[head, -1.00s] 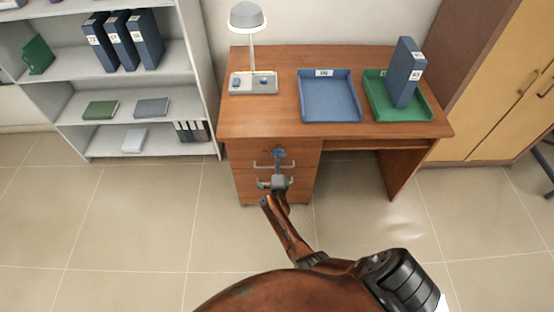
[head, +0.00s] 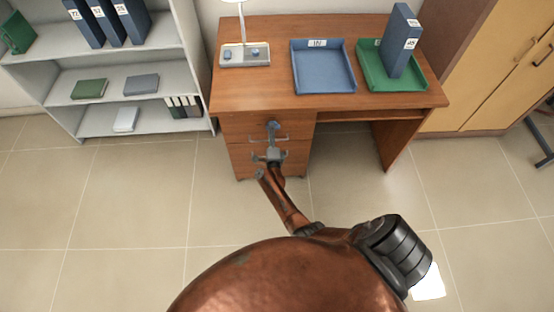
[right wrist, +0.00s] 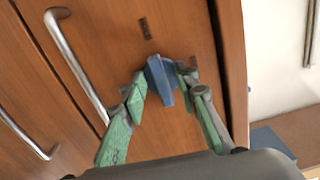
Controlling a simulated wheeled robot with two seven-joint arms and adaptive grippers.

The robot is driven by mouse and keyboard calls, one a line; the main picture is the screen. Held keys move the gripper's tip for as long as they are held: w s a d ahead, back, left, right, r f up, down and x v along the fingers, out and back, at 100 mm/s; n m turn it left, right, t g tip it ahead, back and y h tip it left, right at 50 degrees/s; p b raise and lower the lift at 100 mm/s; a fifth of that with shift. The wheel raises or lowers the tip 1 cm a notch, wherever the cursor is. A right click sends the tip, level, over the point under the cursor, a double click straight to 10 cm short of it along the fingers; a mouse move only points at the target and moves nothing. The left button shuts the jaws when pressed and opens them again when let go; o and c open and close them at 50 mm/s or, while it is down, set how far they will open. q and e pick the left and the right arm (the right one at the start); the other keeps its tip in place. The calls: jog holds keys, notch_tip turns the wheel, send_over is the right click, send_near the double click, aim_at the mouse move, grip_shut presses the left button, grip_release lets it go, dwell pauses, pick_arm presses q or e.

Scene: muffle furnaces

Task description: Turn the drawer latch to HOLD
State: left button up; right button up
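The drawer latch is a small blue knob (head: 272,126) on the upper drawer front of the wooden desk. In the right wrist view the latch (right wrist: 160,80) shows as a blue grip bar on the drawer front. My right gripper (right wrist: 162,78) is open, with one green-padded finger on each side of the latch. The fingertips are close to it; I cannot tell whether they touch. In the head view my right gripper (head: 270,153) is in front of the drawers. A small dark marking (right wrist: 145,28) beside the latch is too small to read. My left gripper is not in view.
Silver drawer handles (right wrist: 75,60) lie close to the left finger. On the desk (head: 255,95) stand a lamp (head: 243,55), a blue tray (head: 322,91) and a green tray (head: 425,84) with a binder (head: 399,40). A shelf unit is at left, a cabinet at right. The floor is clear.

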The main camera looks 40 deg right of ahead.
pick_arm(q)
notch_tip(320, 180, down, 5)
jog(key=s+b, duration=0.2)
jog(key=b, duration=0.3)
pick_arm(e)
jog(key=s+a+m+p, duration=0.15)
jog(key=s+m, duration=0.25)
jog(key=m, duration=0.5)
jog(key=s+a+m, duration=0.2)
jog(key=s+m, duration=0.1)
jog(key=m, duration=0.5)
pick_arm(q)
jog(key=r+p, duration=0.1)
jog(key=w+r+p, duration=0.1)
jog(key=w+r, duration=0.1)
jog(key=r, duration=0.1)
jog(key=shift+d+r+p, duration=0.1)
jog(key=shift+p, duration=0.3)
pick_arm(e)
jog(key=s+a+f+n+g+y, duration=0.1)
jog(key=s+a+f+n+y, duration=0.2)
jog(key=s+f+n, duration=0.5)
jog(key=s+a+f+n+g+y, duration=0.1)
jog(key=s+a+f+n+y, duration=0.2)
jog(key=f+n, duration=1.1)
jog(key=s+f+y, duration=0.1)
jog(key=s+y, duration=0.1)
jog(key=s, duration=0.3)
jog(key=shift+s+g, duration=0.15)
jog(key=shift+g, duration=0.15)
